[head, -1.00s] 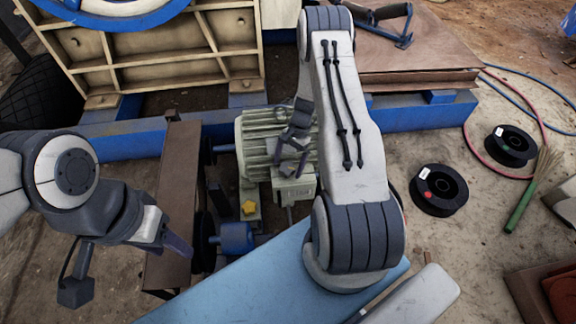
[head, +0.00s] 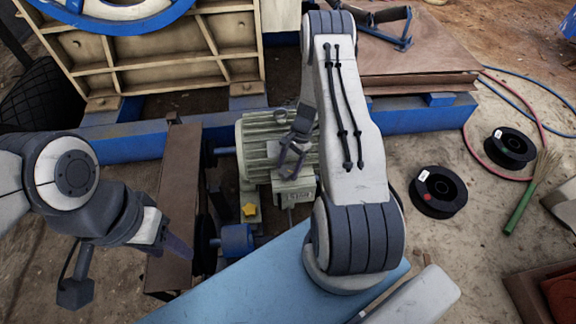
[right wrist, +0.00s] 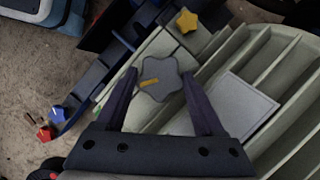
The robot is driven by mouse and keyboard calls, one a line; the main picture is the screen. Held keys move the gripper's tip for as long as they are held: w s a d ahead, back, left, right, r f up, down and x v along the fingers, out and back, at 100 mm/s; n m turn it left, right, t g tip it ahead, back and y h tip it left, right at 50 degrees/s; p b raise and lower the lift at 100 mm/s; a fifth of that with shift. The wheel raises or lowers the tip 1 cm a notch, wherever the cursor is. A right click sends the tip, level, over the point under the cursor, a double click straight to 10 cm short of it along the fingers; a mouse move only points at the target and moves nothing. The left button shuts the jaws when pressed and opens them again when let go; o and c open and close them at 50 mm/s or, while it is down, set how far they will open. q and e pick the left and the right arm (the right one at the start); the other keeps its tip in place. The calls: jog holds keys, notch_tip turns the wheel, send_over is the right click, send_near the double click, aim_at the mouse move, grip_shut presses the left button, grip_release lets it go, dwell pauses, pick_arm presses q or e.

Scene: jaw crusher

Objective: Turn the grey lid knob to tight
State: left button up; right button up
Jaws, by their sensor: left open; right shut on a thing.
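The grey lid knob (right wrist: 168,72) is star-shaped with a yellow mark on its face. In the right wrist view it sits between the two fingers of my right gripper (right wrist: 159,82), which is shut on it. The yellow mark points to the left. In the head view my right gripper (head: 291,160) is over the green finned motor housing (head: 256,130) and its terminal box; I cannot make out the grey knob there. My left gripper (head: 176,244) is open and empty at the left, near a brown beam.
A yellow star knob (head: 249,210) stands lower left of the housing; it also shows in the right wrist view (right wrist: 186,20). A blue cylinder (head: 236,240) lies below it. The brown beam (head: 176,190) runs along the left. Black spools (head: 438,190) lie on the ground at right.

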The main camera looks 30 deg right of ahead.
jog(key=shift+s+r+m+t+p, duration=0.15)
jog(key=shift+m+t+p, duration=0.2)
jog(key=shift+m, duration=0.45)
jog(key=shift+m+t, duration=0.35)
jog(key=shift+m, duration=1.05)
jog(key=shift+f+m+t+b, duration=0.3)
jog(key=shift+m+t+b, duration=0.25)
jog(key=shift+m, duration=0.35)
jog(key=m+t+h+b, duration=0.1)
jog(key=m+b, duration=0.2)
jog(key=b, duration=0.2)
jog(key=m+b, duration=0.3)
jog(key=b, duration=0.1)
jog(key=m+t+h+b, duration=0.1)
jog(key=m+b, duration=0.2)
jog(key=b, duration=0.2)
jog(key=shift+s+a+m+t+h+b, duration=0.15)
jog(key=shift+a+m+t+h+b, duration=0.05)
jog(key=shift+m+t+h+b, duration=0.15)
jog(key=shift+r+m+h+b, duration=0.15)
jog(key=shift+m+h+b, duration=0.2)
jog(key=shift+m+b, duration=0.75)
